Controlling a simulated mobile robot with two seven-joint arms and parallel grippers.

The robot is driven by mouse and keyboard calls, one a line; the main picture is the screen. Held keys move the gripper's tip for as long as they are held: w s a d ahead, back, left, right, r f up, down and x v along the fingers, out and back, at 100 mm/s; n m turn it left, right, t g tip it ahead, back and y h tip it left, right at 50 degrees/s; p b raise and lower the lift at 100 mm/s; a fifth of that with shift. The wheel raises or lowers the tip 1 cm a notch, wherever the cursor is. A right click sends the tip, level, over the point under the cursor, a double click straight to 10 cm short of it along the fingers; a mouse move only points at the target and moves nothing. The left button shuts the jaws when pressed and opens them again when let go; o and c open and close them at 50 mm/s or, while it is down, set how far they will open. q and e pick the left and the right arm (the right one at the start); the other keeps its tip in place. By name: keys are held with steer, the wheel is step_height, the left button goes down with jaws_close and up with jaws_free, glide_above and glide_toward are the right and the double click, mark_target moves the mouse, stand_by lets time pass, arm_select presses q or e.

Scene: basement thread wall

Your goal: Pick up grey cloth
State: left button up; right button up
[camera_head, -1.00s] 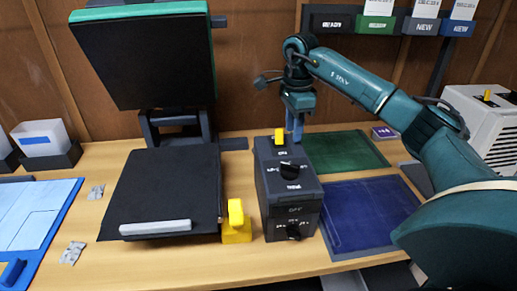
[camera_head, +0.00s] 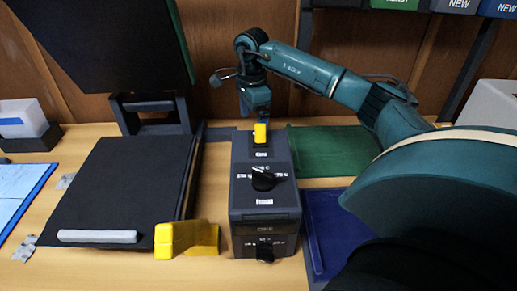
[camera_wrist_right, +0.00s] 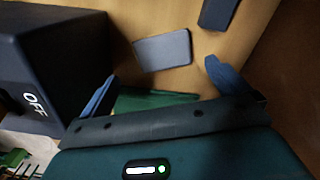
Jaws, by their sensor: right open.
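A flat grey rectangle with rounded corners, which looks like the grey cloth (camera_wrist_right: 162,50), lies on the wooden table in the right wrist view. My right gripper (camera_wrist_right: 161,69) is open and empty, with its blue fingers spread on either side of the cloth's near end. I cannot tell the height between them. In the head view my right gripper (camera_head: 245,108) is behind the dark control box's yellow switch, its fingertips partly hidden. I cannot make out the cloth for certain there. My left gripper is not in view.
The dark control box (camera_head: 265,205) stands close beside my right gripper; its side also shows in the wrist view (camera_wrist_right: 50,75). A black press (camera_head: 115,190) is to its left, with a yellow block (camera_head: 185,239) in front. Green (camera_head: 335,150) and blue mats (camera_head: 325,225) lie right.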

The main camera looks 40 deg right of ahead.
steer(key=f, duration=0.1)
steer(key=w+f, duration=0.1)
steer(key=shift+a+f, duration=0.1)
steer(key=shift+f, duration=0.65)
steer(key=shift+s+f, duration=0.2)
steer(key=shift+f, duration=0.15)
step_height(320, 180, down, 5)
steer(key=shift+s, duration=0.15)
steer(key=shift+c, duration=0.3)
steer(key=c, duration=0.6)
